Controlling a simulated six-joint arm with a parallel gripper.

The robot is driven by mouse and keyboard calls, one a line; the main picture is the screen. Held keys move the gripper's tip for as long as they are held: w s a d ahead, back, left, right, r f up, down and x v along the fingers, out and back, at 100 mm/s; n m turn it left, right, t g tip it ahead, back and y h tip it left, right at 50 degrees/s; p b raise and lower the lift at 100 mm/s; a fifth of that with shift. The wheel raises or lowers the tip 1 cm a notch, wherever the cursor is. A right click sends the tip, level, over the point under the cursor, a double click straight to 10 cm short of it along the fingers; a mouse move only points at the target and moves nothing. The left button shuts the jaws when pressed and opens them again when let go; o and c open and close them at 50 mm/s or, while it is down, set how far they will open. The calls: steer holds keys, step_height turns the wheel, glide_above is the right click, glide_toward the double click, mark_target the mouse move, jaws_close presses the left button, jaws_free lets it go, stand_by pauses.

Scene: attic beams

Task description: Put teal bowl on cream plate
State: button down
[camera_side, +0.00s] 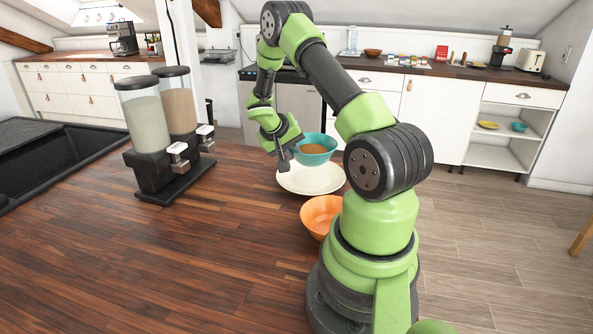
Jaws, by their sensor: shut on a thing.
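The teal bowl (318,159) is held by my gripper (291,158) at its left rim. Something brown shows inside the bowl. The bowl appears above the cream plate (302,187), overlapping its far right part in this view; I cannot tell how large the gap between them is. The plate lies flat on the wooden counter. My gripper is shut on the bowl's rim, and its fingertips are small and partly hidden.
An orange bowl (319,213) stands on the counter just in front of the plate, close to my base. A double dispenser (166,128) stands to the left. A black sink (60,155) is at the far left. The front left counter is clear.

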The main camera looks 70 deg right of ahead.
steer(key=shift+f, duration=2.7)
steer(key=c, duration=1.5)
jaws_free()
steer(key=shift+f, duration=0.1)
steer(key=w+a+r+n+t+y, duration=0.1)
steer(key=a+r+t, duration=0.1)
steer(key=a+r, duration=0.8)
steer(key=w+a+r+n+t+y, duration=0.1)
steer(key=w+a+r+t, duration=0.1)
steer(key=a+r, duration=0.85)
steer(key=s+a+r+n+t+y, duration=0.3)
steer(key=s+a+r, duration=0.1)
steer(key=a, duration=0.3)
steer(key=s+a+r+n+t+y, duration=0.2)
steer(key=s+a+r+t+y, duration=0.1)
steer(key=a, duration=0.4)
steer(key=s+r, duration=0.1)
steer(key=s, duration=0.1)
steer(key=shift+s+a+n+y, duration=0.2)
steer(key=shift+s+n+y, duration=0.15)
steer(key=shift+n+y, duration=0.05)
